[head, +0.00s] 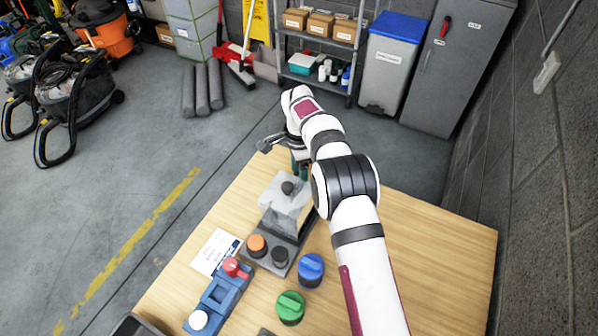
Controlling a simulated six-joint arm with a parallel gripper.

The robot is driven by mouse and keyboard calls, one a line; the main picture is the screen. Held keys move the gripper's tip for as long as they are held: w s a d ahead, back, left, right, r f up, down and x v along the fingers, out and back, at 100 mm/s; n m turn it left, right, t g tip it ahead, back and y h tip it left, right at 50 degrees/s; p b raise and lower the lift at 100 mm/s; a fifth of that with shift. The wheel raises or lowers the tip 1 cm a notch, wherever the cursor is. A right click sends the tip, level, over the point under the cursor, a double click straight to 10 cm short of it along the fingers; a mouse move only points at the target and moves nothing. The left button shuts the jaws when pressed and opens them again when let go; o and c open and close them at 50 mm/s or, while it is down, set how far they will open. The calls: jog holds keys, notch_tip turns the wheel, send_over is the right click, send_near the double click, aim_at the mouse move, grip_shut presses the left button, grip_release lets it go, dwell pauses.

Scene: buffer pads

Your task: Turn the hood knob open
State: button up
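A pale, see-through hood (285,207) stands on a dark base (296,246) on the wooden table. A dark round knob (288,188) shows at the hood's upper part. My gripper (299,168) is at the table's far edge, just above and beyond the hood in the picture. My arm's wrist partly hides it, and its fingers are too small to tell whether they are open or shut. I cannot tell whether it touches the hood. The base also carries an orange-topped knob (257,245) and a black knob (280,256) in front of the hood.
A blue holder (216,302) with red and white knobs and a printed card (214,252) lie left. The table's right side (450,260) is bare beyond my arm.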

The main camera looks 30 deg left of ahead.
grip_shut()
jog(key=shift+n, duration=0.3)
jog(key=n, duration=1.7)
jog(key=shift+n, duration=0.3)
dwell(0.4)
